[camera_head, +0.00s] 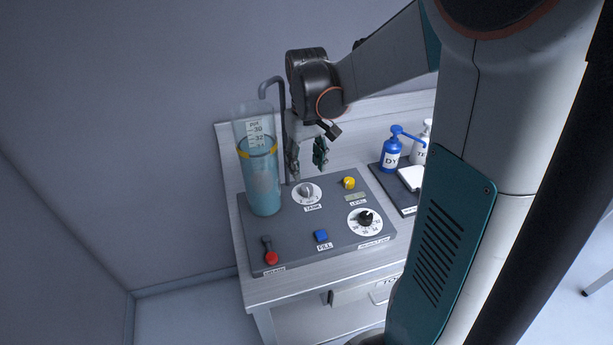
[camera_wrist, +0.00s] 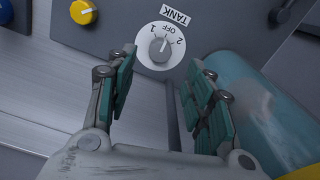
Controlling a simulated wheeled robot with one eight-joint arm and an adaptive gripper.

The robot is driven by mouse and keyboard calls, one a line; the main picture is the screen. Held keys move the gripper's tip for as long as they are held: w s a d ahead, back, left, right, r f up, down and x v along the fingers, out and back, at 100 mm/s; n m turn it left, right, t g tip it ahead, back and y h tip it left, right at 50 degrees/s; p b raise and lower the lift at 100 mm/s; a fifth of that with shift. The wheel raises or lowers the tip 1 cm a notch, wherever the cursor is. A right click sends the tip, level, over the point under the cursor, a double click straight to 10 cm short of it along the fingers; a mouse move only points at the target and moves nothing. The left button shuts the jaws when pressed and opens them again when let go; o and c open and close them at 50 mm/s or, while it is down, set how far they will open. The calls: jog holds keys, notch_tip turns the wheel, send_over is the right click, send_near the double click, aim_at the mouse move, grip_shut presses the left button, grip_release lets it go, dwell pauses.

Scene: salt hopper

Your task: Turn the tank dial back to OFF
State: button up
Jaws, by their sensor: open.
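The tank dial (camera_head: 307,192) is a white disc with a pale knob, on the grey control panel beside the clear tank. In the wrist view the dial (camera_wrist: 159,46) shows upside down, with marks 1, OFF and 2 and a TANK label (camera_wrist: 175,15). The picture is too small to tell surely which mark the knob points to. My gripper (camera_head: 308,168) hangs over the back of the panel, just behind the dial. In the wrist view its open, empty fingers (camera_wrist: 162,62) lie either side of the dial's lower part, apparently apart from the knob.
The clear tank (camera_head: 262,180) of blue liquid stands left of the dial, close to my right finger in the wrist view. A blue pump bottle (camera_head: 391,152) stands right.

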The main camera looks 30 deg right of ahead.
notch_tip(320, 180, up, 5)
jog(key=shift+f, duration=0.1)
jog(key=shift+a, duration=0.1)
dwell(0.6)
